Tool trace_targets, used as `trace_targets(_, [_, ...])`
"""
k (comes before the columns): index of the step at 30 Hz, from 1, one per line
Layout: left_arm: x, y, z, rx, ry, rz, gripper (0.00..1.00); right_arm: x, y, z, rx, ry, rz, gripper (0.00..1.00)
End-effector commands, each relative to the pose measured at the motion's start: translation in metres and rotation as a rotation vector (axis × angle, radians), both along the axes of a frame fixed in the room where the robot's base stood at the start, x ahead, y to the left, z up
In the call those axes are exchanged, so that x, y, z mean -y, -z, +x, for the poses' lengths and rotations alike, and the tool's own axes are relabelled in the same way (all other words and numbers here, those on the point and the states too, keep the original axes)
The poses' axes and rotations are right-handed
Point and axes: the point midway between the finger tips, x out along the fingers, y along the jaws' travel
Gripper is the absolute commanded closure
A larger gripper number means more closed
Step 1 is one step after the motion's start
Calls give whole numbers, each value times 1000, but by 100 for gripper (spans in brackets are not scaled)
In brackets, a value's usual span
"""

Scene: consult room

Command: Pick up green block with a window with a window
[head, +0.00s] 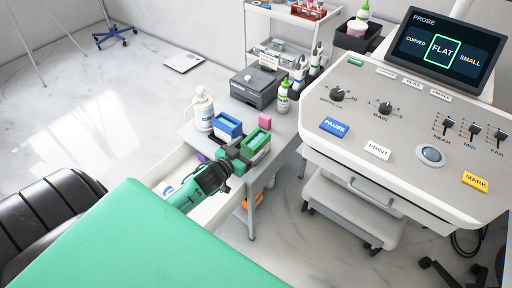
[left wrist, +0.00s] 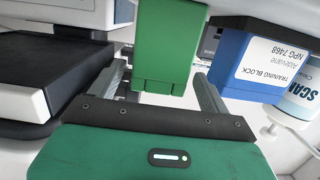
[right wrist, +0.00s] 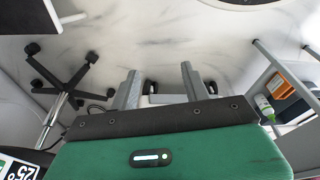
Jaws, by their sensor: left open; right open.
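The green block (head: 257,141) stands on the small side cart, with a light opening in its top. In the left wrist view the green block (left wrist: 165,45) sits between the finger lines of my left gripper (left wrist: 162,90), which is open. In the head view my left gripper (head: 240,158) is at the near side of the block; I cannot tell whether a finger touches it. A blue block (head: 228,125) with a white label stands just left of it. My right gripper (right wrist: 160,85) is open and empty, low over the floor, seen only in the right wrist view.
A white bottle (head: 204,110), a grey box (head: 254,90) and a pink block (head: 265,121) share the cart (head: 284,130). The green-topped bed (head: 130,245) lies in front. The ultrasound console (head: 350,120) stands right. A wheeled chair base (right wrist: 65,90) is by my right gripper.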

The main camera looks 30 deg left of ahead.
Motion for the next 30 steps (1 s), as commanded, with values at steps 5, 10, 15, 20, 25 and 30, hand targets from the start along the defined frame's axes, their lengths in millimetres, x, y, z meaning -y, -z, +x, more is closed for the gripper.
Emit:
trace_targets(5, [2, 6, 22, 1, -1, 1, 20, 1, 0, -1, -4, 0, -2, 53])
trace_targets(10, [4, 10, 41, 1, -1, 1, 20, 0, -7, 2, 9, 0, 1, 53])
trace_targets(15, [5, 11, 47, 0, 0, 0, 20, 0, -8, 2, 12, -1, 1, 53])
trace_targets(20, [5, 11, 47, 0, 0, 0, 20, 0, -8, 2, 10, -1, 1, 53])
trace_targets(25, [5, 11, 47, 0, 0, 0, 48, 0, -7, 2, 9, -1, 0, 53])
trace_targets(30, [5, 11, 47, 0, 0, 0, 81, 0, -7, 1, 8, -1, 0, 53])
